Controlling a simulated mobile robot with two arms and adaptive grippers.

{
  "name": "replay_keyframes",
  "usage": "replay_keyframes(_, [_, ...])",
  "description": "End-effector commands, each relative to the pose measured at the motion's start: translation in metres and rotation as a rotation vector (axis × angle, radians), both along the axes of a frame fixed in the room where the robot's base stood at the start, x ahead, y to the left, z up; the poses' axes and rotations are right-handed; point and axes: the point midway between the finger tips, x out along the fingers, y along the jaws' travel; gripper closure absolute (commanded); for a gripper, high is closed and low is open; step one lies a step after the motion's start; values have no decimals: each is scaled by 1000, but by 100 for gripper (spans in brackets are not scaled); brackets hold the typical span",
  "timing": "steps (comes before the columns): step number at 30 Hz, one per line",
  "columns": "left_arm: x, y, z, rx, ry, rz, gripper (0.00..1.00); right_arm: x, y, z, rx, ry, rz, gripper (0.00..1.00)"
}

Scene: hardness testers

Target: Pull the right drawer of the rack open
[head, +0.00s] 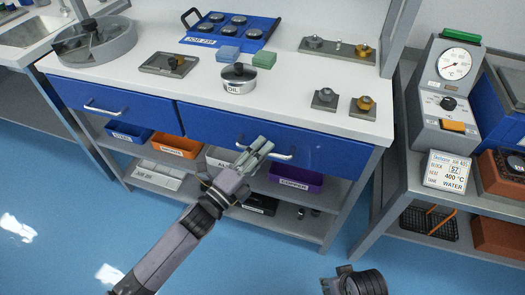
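The rack is a white-topped bench (140,95) with two blue drawers side by side. The right drawer (325,155) looks flush with the front and has a pale bar handle (284,156). My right gripper (328,285) is low at the bottom edge, away from the rack, partly cut off.
Below the drawers, a shelf holds a blue bin (128,132), an orange bin (176,147), a grey bin (218,158) and a purple bin (296,182). A grey side stand (385,222) with a gauge unit (447,85) is at right. Blue floor in front is clear.

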Motion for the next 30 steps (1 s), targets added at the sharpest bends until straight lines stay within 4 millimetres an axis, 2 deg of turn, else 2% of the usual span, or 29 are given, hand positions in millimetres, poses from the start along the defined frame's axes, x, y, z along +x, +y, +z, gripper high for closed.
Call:
replay_keyframes(11, [4, -4, 1, 0, 1, 0, 69, -1, 0, 4, 1, -2, -2, 60])
replay_keyframes(24, [4, -3, 1, 0, 1, 0, 99, -2, -1, 1, -1, 4, -2, 60])
replay_keyframes(30, [4, -3, 1, 1, 1, 0, 100, -1, -1, 1, -1, 2, -2, 60])
